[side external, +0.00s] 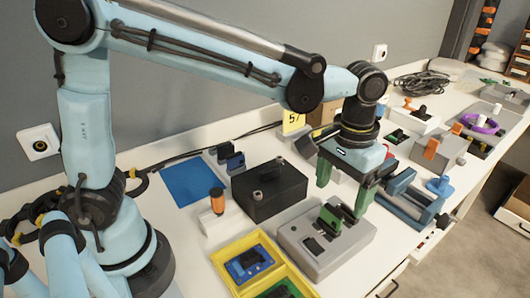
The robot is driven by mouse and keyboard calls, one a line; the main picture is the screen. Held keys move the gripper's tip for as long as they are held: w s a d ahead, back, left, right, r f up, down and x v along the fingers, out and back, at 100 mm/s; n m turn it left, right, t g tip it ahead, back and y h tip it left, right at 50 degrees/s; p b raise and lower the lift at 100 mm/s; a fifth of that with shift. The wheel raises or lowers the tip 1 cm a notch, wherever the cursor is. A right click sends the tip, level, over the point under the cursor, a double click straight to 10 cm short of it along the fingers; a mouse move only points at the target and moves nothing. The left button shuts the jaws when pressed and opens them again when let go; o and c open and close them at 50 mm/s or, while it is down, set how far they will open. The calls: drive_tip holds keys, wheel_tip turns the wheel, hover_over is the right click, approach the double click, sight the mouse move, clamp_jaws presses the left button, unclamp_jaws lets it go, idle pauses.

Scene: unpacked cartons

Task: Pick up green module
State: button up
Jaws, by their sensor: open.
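A green module (331,216) stands upright in a grey fixture box (352,243) near the front middle of the bench. My gripper (341,200) points down above the fixture, with its two green fingers spread apart. The fingers are around or just above the module, one on its left and behind, the other on its right. I cannot tell the exact gap or whether either finger touches it. Nothing is visibly held.
A black box (270,195) stands left of the fixture. A yellow tray (222,262) with a blue part is at the front left. A blue clamp-like device (405,207) stands close on the right. A blue mat (188,181) lies at the back left.

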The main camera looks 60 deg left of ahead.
sight(333, 209)
drive_tip(key=shift+s+a+f, duration=0.15)
drive_tip(key=shift+f, duration=1.3)
drive_tip(key=shift+s+a+f, duration=0.15)
drive_tip(key=shift+f, duration=1.25)
drive_tip(key=c, duration=1.4)
drive_tip(key=shift+r, duration=0.1)
drive_tip(key=shift+r, duration=0.7)
wheel_tip(333, 209, up, 2)
drive_tip(key=shift+r, duration=0.25)
drive_tip(key=s+d+r, duration=0.6)
drive_tip(key=s+r, duration=0.1)
drive_tip(key=s, duration=0.2)
drive_tip(key=shift+s+d, duration=0.25)
drive_tip(key=shift+d, duration=0.15)
